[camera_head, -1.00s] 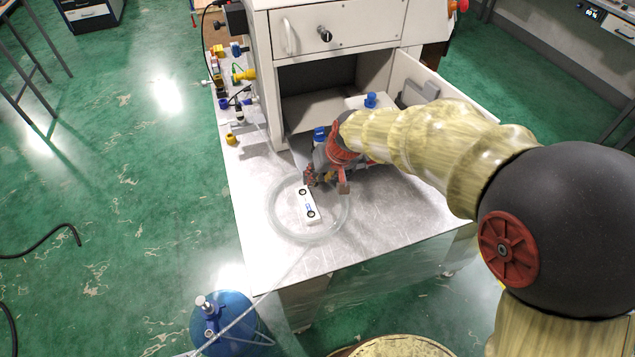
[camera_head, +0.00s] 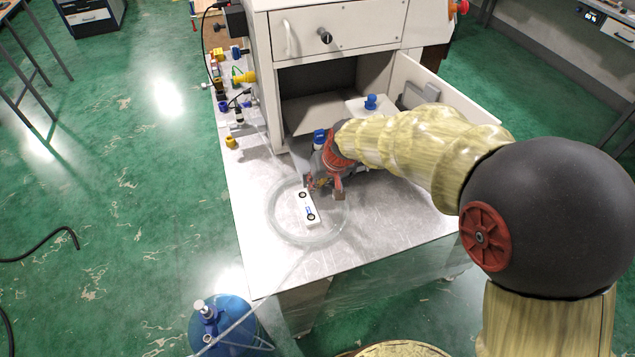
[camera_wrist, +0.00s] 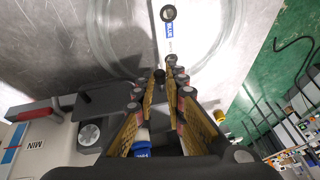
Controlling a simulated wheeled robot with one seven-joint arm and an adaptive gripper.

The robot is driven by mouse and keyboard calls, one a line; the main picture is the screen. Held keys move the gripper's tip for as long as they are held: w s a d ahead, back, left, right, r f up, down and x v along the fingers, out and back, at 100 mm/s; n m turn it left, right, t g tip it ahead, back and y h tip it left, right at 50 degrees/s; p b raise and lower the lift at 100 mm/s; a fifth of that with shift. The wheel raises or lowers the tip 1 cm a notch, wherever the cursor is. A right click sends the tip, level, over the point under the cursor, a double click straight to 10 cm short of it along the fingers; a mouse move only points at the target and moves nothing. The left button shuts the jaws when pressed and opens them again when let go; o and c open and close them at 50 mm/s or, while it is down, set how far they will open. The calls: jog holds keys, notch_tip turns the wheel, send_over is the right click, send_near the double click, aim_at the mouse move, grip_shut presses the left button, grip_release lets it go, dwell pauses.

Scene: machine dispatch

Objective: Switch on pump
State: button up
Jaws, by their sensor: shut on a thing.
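My gripper (camera_head: 323,190) is low over the table top, at the far end of a white strip (camera_head: 308,209) with two black rings and a blue label. In the wrist view my gripper (camera_wrist: 170,76) has its fingertips drawn close together around a small dark part, which I cannot identify. The strip (camera_wrist: 168,42) runs away from the fingertips there. A white device marked MIN (camera_wrist: 35,143), with a grey knob, is at the lower left of the wrist view. I cannot tell for sure which thing is the pump or its switch.
A clear hose coil (camera_head: 272,222) surrounds the strip. A blue-capped bottle (camera_head: 319,136) stands behind my gripper. A white machine (camera_head: 335,25) has its lower door (camera_head: 440,90) open. A blue tank (camera_head: 230,325) stands below the table (camera_head: 370,235), whose front right is clear.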

jog(key=shift+r+p, duration=0.1)
jog(key=shift+p, duration=0.2)
grip_shut()
jog(key=shift+w+r+g+p, duration=0.1)
jog(key=shift+r+g+p, duration=0.2)
jog(key=shift+p, duration=0.85)
jog(key=g+p, duration=0.1)
jog(key=p, duration=0.3)
jog(key=w+r+g+h+p, duration=0.1)
jog(key=g+p, duration=0.1)
jog(key=p, duration=0.2)
jog(key=shift+w+a+p, duration=0.1)
jog(key=shift+a+p, duration=0.1)
jog(key=shift+p, duration=0.2)
jog(key=shift+f, duration=0.15)
jog(key=o, duration=0.8)
grip_release()
